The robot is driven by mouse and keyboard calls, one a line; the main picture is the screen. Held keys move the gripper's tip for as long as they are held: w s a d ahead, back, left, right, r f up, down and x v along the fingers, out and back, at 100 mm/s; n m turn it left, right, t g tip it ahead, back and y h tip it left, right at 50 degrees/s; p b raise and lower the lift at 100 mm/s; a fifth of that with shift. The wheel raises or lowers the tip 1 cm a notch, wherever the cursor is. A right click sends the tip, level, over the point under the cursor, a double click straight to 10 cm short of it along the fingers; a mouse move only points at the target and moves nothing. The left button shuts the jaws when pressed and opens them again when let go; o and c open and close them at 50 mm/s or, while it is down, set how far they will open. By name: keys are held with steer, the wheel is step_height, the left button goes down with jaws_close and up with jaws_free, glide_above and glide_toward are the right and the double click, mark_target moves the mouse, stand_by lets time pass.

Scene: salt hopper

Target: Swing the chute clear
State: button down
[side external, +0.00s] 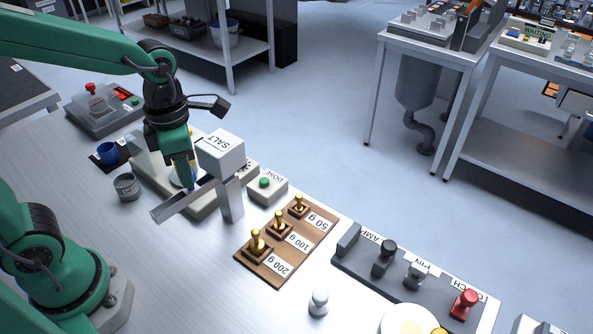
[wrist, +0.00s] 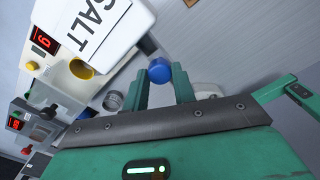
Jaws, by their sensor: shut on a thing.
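The white hopper (side external: 221,150) marked SALT stands on a pale post right of my gripper. It also fills the upper left of the wrist view (wrist: 100,32). The grey open chute (side external: 172,207) slopes from beneath the hopper down to the left, over the front of the pale scale (side external: 148,172). My gripper (side external: 191,184) points down at the chute. In the wrist view its green fingers (wrist: 161,84) are shut on a blue knob (wrist: 160,70). The fingers hide how the knob joins the chute.
A grey mesh cup (side external: 127,186) and a blue cup (side external: 107,152) stand left of the scale. The green-button dose box (side external: 267,190) is right of the hopper. A wooden board (side external: 262,272) with brass weights lies in front. Bare bench lies left of the board.

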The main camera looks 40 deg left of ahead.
steer(key=shift+d+n, duration=0.3)
steer(key=shift+n, duration=0.1)
steer(key=shift+d, duration=0.1)
steer(key=c, duration=1.1)
jaws_free()
steer(key=shift+c, duration=0.2)
steer(key=shift+r, duration=0.1)
steer(key=shift+r, duration=3.85)
